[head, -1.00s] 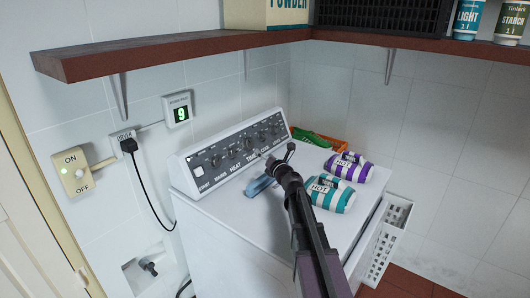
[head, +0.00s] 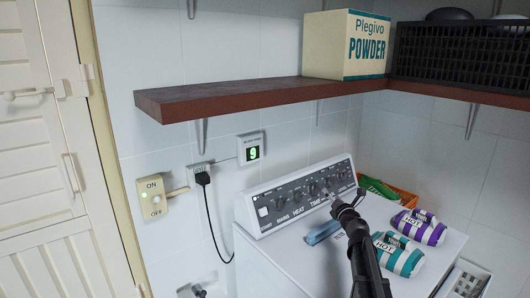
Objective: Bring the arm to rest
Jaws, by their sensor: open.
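My arm (head: 366,250) reaches up from the bottom of the head view over the top of a white machine. My gripper (head: 345,199) is at its far end, in front of the knobs on the control panel (head: 300,197). It is open and I see nothing held in it. The fingertips are small in this view, and I cannot tell whether they touch a knob.
A striped teal roll (head: 399,261) and a striped purple roll (head: 424,229) lie right of my arm, a blue item (head: 322,232) left of it. An orange tray (head: 403,195) stands behind. A brown shelf (head: 230,98) with a powder box (head: 345,45) hangs above.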

